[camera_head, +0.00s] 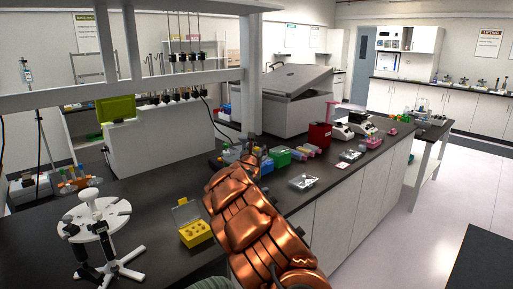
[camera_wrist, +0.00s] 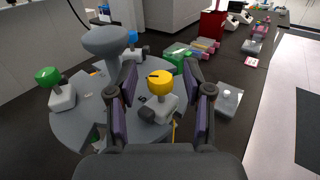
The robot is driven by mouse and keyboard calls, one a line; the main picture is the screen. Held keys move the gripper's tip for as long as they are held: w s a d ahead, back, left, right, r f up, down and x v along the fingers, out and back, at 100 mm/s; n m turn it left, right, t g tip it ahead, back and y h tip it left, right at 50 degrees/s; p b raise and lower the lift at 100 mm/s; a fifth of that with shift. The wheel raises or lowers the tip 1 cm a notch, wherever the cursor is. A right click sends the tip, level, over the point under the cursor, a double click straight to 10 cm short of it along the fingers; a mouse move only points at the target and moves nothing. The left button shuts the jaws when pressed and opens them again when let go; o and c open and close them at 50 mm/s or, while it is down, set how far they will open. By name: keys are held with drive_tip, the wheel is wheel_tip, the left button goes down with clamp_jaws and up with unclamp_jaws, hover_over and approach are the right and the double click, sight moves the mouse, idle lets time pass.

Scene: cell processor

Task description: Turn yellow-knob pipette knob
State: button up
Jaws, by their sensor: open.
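The pipette with the yellow knob (camera_wrist: 160,83) stands in a grey round rack (camera_wrist: 77,130) in the wrist view. My gripper (camera_wrist: 160,72) is open, with one finger left and one right of the yellow knob in this view. I see no clear contact between pads and knob. A green-knob pipette (camera_wrist: 49,78) is at the rack's left, and a blue knob (camera_wrist: 133,38) is behind. The rack's grey domed top (camera_wrist: 105,41) rises just left of the fingers. In the head view my copper arm hides most of this area, and my gripper cannot be made out.
A white pipette stand (camera_head: 98,225) with dark pipettes and a yellow open box (camera_head: 196,233) are on the bench's near left. A green box (camera_head: 281,157) and a red box (camera_head: 319,136) stand farther right. A clear tray (camera_head: 303,181) lies near the bench edge.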

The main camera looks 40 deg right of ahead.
drive_tip(key=shift+w+d, duration=0.1)
drive_tip(key=shift+d, duration=0.1)
clamp_jaws()
idle(0.5)
